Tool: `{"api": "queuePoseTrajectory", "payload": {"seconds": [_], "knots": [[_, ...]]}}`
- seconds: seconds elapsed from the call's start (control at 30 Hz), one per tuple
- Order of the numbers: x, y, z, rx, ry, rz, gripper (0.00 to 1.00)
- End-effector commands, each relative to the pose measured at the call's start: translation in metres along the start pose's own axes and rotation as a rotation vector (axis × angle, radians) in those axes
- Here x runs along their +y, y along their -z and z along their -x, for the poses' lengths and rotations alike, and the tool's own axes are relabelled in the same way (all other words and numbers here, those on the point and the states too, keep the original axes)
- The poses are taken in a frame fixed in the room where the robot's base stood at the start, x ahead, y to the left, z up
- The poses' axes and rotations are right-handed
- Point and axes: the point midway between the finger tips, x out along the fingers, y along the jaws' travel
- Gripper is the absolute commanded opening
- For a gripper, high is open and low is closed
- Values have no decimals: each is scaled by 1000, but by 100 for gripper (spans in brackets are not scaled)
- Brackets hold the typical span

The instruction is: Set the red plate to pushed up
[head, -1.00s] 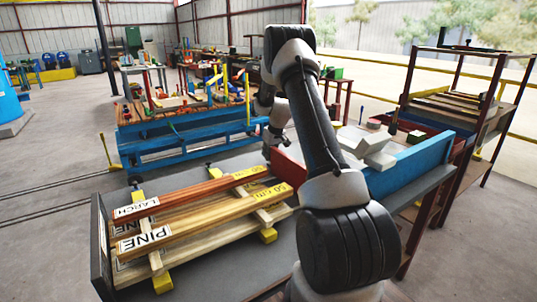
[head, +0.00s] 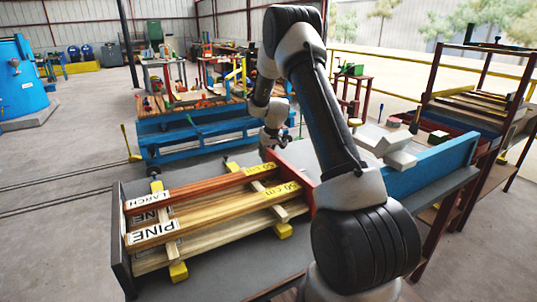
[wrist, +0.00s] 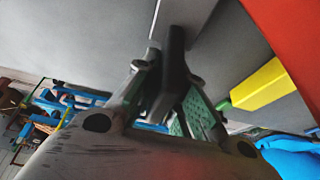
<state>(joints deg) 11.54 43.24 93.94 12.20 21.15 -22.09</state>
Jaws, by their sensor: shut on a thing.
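The red plate (head: 300,178) stands upright across the right-hand ends of the labelled boards in the head view. It looks close against those ends, but I cannot tell whether it touches all of them. Its lower right part is hidden behind my arm. Part of a red surface, likely the same plate, fills the upper right of the wrist view (wrist: 292,45). My gripper (head: 272,138) is at the plate's far end. In the wrist view its fingers (wrist: 168,85) are closed around a dark upright bar or handle (wrist: 174,60).
The larch board (head: 190,190) and pine board (head: 200,218) lie on yellow-ended supports on a grey bench with a dark end plate (head: 121,235) at left. White blocks (head: 390,145) and a blue rail (head: 430,168) are at right. A blue table (head: 200,140) stands behind.

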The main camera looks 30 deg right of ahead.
Motion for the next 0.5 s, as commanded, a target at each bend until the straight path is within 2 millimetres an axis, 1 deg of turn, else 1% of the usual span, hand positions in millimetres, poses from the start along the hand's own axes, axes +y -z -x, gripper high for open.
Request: {"api": "queuePoseTrajectory", "payload": {"seconds": [0.07,0.1,0.17,0.2,0.5], "knots": [[-1,0,0,0,1,0,0],[-1,0,0,0,1,0,20],[0,0,0,0,1,0,31],[0,0,0,0,1,0,34],[0,0,1,0,0,0,34]]}}
